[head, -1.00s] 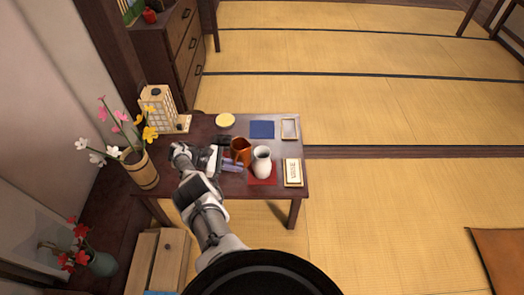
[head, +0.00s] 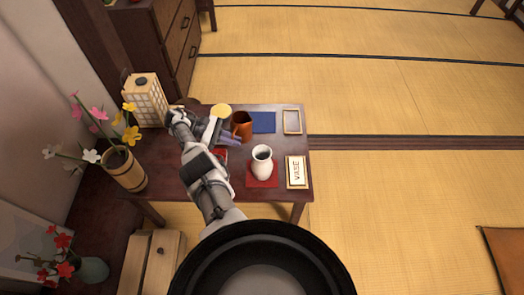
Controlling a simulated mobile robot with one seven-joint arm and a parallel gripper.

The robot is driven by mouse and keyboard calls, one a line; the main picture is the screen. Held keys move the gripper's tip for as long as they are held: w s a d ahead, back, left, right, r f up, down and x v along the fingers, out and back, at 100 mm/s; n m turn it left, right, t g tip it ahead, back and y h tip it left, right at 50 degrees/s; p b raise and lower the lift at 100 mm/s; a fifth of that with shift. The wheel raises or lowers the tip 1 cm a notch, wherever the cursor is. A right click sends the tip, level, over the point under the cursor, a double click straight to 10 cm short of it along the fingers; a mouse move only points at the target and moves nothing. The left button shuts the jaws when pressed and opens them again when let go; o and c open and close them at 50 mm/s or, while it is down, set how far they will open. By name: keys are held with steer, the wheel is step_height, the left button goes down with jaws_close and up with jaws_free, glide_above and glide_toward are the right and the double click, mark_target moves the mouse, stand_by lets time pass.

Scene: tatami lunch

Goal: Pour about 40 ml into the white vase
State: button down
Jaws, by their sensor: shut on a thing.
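The white vase (head: 262,165) stands upright on a red mat (head: 250,182) near the front of the low dark table. My gripper (head: 230,138) reaches in from the left and is shut on a brown-orange pitcher (head: 242,127). The pitcher looks upright, behind and a little left of the vase and apart from it. I cannot tell whether it is lifted off the table. The liquid inside the pitcher and vase cannot be made out.
A sign reading VASE (head: 297,172) lies right of the vase. A blue cloth (head: 263,122), a small framed tray (head: 292,121) and a yellow round thing (head: 221,111) are at the back. A lantern (head: 147,103) and a wooden flower bucket (head: 126,172) stand left.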

step_height(320, 180, down, 8)
steer(key=b, duration=0.6)
steer(key=shift+w+b, duration=0.2)
steer(key=shift+b, duration=0.15)
steer(key=shift+r+p, duration=0.2)
steer(key=shift+p, duration=0.2)
steer(key=shift+s+d+p, duration=0.1)
steer(key=shift+p, duration=0.2)
